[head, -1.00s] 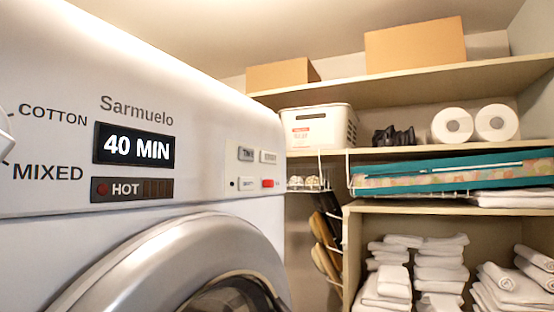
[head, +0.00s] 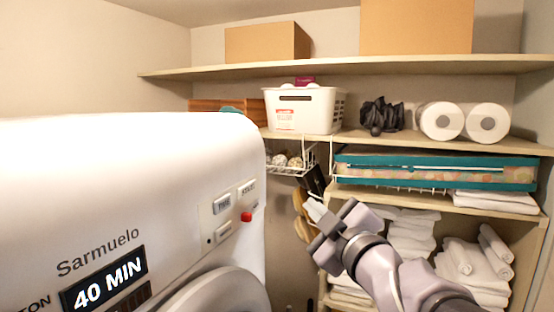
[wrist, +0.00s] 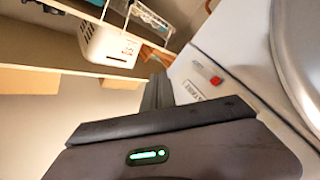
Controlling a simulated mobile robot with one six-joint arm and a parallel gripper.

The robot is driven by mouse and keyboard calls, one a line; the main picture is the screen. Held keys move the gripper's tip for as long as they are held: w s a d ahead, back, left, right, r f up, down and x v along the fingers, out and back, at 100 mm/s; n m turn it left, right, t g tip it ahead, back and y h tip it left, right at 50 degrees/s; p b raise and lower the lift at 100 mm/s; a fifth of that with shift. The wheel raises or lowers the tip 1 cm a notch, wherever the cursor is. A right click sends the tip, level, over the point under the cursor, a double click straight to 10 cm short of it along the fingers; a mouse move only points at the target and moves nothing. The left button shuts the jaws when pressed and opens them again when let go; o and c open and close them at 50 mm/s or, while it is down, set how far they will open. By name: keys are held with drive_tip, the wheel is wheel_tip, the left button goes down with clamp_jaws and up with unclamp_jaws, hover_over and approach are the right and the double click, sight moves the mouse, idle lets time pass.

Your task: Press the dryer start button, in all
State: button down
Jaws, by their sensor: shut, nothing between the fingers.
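The dryer (head: 130,170) fills the left of the head view, its front panel facing right of the picture.
The dryer's display (head: 103,282) reads 40 MIN. Behind are shelves (head: 350,66) with cardboard boxes, a white basket (head: 300,108), paper rolls (head: 463,122) and folded white towels (head: 405,235). A wire rack (head: 293,163) hangs beyond the dryer's corner. Open air lies between gripper and panel.

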drive_tip(key=shift+a+r+n+y, duration=0.5)
drive_tip(key=shift+a+r, duration=0.2)
drive_tip(key=shift+r, duration=0.15)
drive_tip(key=b, duration=0.2)
approach(256, 184)
drive_tip(key=w, duration=0.3)
drive_tip(key=shift+w+a+r+b, duration=0.15)
drive_tip(key=shift+a+b, duration=0.1)
drive_tip(key=shift+a, duration=0.15)
drive_tip(key=shift+a+r+b, duration=0.15)
drive_tip(key=shift+a+b, duration=0.05)
drive_tip(key=shift+a, duration=0.2)
drive_tip(key=shift+a+b, duration=0.1)
drive_tip(key=shift+b, duration=0.2)
idle(0.6)
